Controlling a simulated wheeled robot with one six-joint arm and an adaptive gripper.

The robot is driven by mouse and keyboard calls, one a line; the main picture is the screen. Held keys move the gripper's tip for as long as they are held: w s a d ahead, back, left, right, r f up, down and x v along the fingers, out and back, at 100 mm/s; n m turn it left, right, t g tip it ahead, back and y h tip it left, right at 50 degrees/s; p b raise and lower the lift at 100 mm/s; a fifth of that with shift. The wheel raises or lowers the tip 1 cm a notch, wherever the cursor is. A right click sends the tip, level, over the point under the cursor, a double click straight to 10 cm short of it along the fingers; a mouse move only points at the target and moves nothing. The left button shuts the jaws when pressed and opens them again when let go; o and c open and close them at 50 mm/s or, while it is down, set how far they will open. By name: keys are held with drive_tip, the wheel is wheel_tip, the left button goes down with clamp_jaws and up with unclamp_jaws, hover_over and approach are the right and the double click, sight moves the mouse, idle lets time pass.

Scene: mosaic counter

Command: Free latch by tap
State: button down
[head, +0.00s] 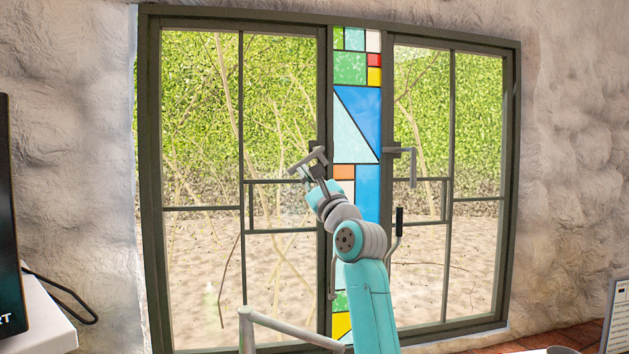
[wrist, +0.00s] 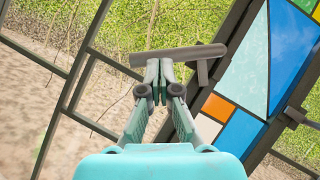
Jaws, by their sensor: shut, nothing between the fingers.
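The left window latch (head: 307,160) is a grey handle on the inner frame of the left window, on the same side as the tap. Its bar slants down to the left in the head view. The latch also shows in the wrist view (wrist: 178,56), its bar lying across just beyond my fingertips. My gripper (wrist: 159,68) is shut and empty, its fingertips at the bar; I cannot tell whether they touch it. In the head view my gripper (head: 318,174) is just below the latch. The grey tap (head: 290,329) stands low in front of the left window.
A second latch (head: 412,167) on the right window hangs straight down. A stained-glass strip (head: 357,115) divides the windows. A lever with a black grip (head: 399,221) stands right of my arm. A dark screen (head: 10,220) is at the far left.

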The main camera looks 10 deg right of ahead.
sight(297, 165)
drive_tip(key=shift+a+r+m, duration=0.5)
drive_tip(key=shift+a+r, duration=0.6)
drive_tip(key=shift+a, duration=0.05)
drive_tip(key=shift+a+r, duration=0.2)
drive_tip(key=shift+r, duration=0.35)
